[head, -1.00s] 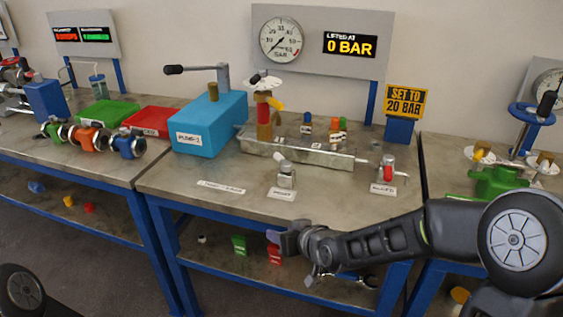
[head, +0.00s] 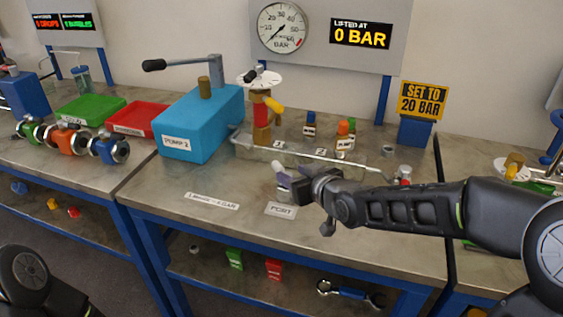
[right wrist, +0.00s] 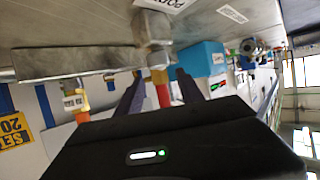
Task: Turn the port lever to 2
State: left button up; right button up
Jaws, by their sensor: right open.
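The port lever (head: 279,168) is a small grey handle with a pale tip on a metal block, behind the PORT label (head: 281,210). Its block (right wrist: 152,28) shows at the top of the right wrist view, with the rounded lever end (right wrist: 157,60) below it. My right gripper (head: 290,183) is at the lever in the head view and hides most of the block. In the right wrist view its two fingers (right wrist: 160,88) are apart, with the lever end between their lines. I cannot tell whether they touch it. My left gripper is out of view.
The blue pump (head: 205,125) stands to the left.

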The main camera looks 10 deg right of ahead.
aim_at(282, 168)
jog(key=shift+p+x, duration=0.55)
jog(key=shift+x, duration=3.3)
jog(key=shift+c, duration=0.4)
grip_shut()
